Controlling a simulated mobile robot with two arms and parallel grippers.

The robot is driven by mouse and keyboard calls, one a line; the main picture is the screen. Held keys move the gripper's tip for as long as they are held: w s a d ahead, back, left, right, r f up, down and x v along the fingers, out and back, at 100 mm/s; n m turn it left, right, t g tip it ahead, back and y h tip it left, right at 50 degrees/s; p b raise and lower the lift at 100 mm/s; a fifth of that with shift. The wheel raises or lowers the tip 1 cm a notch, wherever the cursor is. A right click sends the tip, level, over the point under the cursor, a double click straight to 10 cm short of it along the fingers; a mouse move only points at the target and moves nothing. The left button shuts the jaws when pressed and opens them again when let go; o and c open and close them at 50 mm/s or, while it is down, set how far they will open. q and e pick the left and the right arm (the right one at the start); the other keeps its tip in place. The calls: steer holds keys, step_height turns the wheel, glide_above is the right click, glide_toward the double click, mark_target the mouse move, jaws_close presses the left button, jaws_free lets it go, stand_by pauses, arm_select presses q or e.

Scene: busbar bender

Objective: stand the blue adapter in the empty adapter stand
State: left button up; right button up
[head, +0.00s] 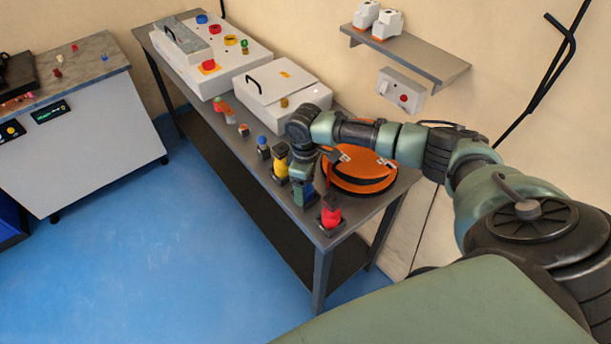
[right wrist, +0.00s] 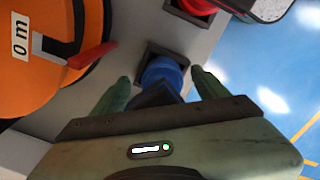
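The blue adapter (right wrist: 163,74) has a round blue body and a dark end towards the camera in the right wrist view. Beyond it is a dark square adapter stand (right wrist: 153,50); the adapter appears to stand upright in it, though its lower end is hidden. My right gripper (right wrist: 162,84) is open, one finger on each side of the adapter, with visible gaps. In the head view my right gripper (head: 304,190) points down at the table's front edge, largely covering the blue adapter. My left gripper is out of view.
Beside it stand a red adapter (head: 331,214) and a yellow adapter (head: 280,167). A small blue-topped piece (head: 263,144) is further left. An orange round case (head: 362,176) lies close behind. White machine boxes (head: 283,88) fill the table's back.

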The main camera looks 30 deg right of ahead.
step_height(320, 180, up, 7)
steer(key=shift+f+b, duration=0.2)
steer(key=shift+b, duration=0.7)
steer(key=shift+r, duration=0.65)
steer(key=shift+a, duration=0.15)
